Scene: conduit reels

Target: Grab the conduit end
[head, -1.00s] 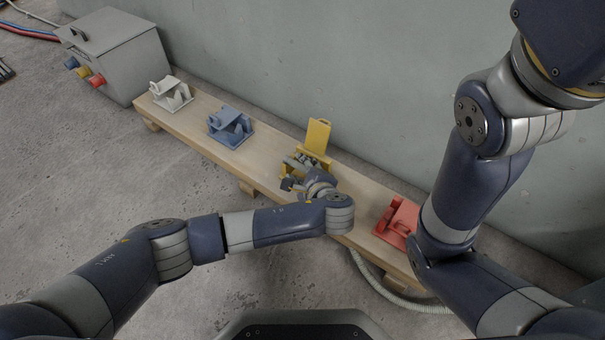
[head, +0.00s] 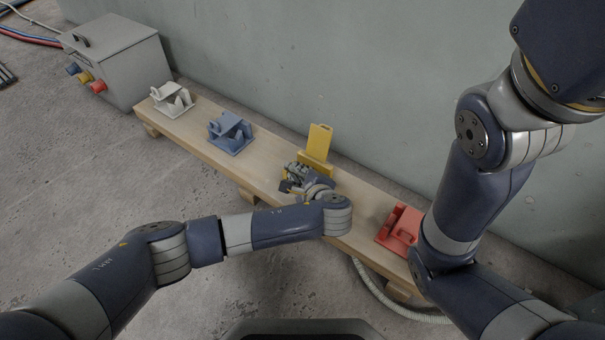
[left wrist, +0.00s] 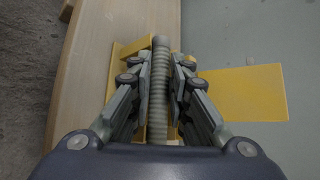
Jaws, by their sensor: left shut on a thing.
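The conduit end (left wrist: 158,95) is a grey ribbed tube, seen in the left wrist view between the two fingers of my left gripper (left wrist: 160,75). The gripper is shut on it. In the head view my left gripper (head: 296,180) is over the wooden bench, at the yellow holder (head: 319,145), and hides the conduit end and part of the holder. The yellow holder also shows in the left wrist view (left wrist: 245,92), with its plate to the right and a smaller part left of the fingers. My right gripper is outside the views.
On the bench (head: 265,175) stand a white holder (head: 172,100), a blue holder (head: 230,132) and a red holder (head: 400,228). A grey box (head: 120,60) with coloured ports stands at the far left end. A pale hose (head: 385,298) lies beneath the bench. A wall rises behind.

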